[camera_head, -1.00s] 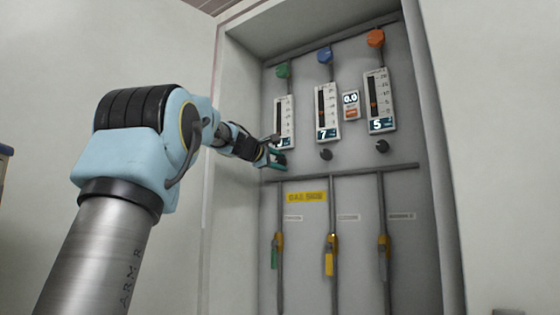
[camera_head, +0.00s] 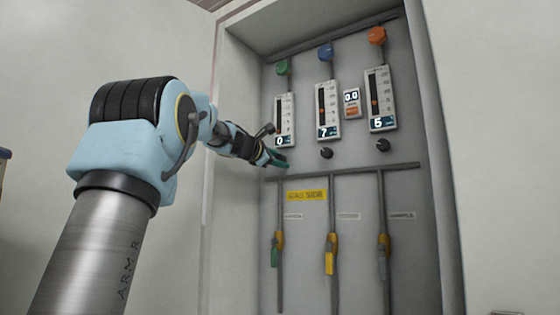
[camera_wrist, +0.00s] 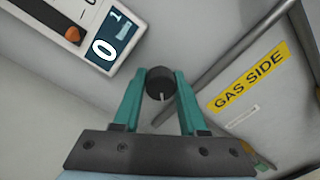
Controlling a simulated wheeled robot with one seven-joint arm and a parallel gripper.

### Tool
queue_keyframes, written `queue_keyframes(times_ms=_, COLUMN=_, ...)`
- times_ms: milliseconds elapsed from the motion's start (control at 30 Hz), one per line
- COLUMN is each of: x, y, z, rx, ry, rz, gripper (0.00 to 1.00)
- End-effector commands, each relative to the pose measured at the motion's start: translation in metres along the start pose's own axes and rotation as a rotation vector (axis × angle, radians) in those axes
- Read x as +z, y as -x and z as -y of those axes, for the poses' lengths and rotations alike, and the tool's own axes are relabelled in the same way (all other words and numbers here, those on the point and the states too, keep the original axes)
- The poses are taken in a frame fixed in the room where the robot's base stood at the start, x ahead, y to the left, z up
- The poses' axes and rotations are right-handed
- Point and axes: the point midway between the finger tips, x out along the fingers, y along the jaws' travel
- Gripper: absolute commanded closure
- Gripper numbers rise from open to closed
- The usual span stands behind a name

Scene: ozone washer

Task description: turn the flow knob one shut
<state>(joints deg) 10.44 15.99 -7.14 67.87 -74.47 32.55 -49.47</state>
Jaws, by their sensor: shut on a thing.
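Flow knob one is a small black round knob (camera_wrist: 160,84) with a pale pointer line, seen close in the wrist view. My gripper (camera_wrist: 159,90) has its two teal fingers on either side of the knob and is shut on it. In the head view my gripper (camera_head: 277,160) is below the leftmost flow meter (camera_head: 285,115), and it hides that knob. The meter's display (camera_wrist: 105,45) reads 0 in the wrist view, with an orange float (camera_wrist: 72,35) at the end of its dark tube.
Two more flow meters, reading 7 (camera_head: 328,108) and 5 (camera_head: 380,95), have black knobs (camera_head: 326,153) (camera_head: 383,145) below them. A horizontal pipe (camera_head: 350,171) runs beneath the knobs. A yellow GAS SIDE label (camera_head: 307,196) and several valves are lower. The cabinet's left wall (camera_head: 236,110) is close to my arm.

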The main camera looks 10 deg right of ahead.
Motion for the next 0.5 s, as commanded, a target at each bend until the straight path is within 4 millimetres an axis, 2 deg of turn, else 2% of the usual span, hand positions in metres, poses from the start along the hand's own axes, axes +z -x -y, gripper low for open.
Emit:
queue_keyframes(times_ms=233, x=-0.0039, y=-0.001, z=0.0038, rx=-0.007, ry=0.003, rz=-0.004, gripper=1.0)
queue_keyframes(times_ms=267, x=-0.0038, y=-0.001, z=0.0039, rx=-0.007, ry=0.003, rz=-0.003, gripper=0.55)
queue_keyframes(times_ms=500, x=-0.0021, y=-0.0007, z=0.0022, rx=-0.004, ry=0.001, rz=-0.002, gripper=0.3)
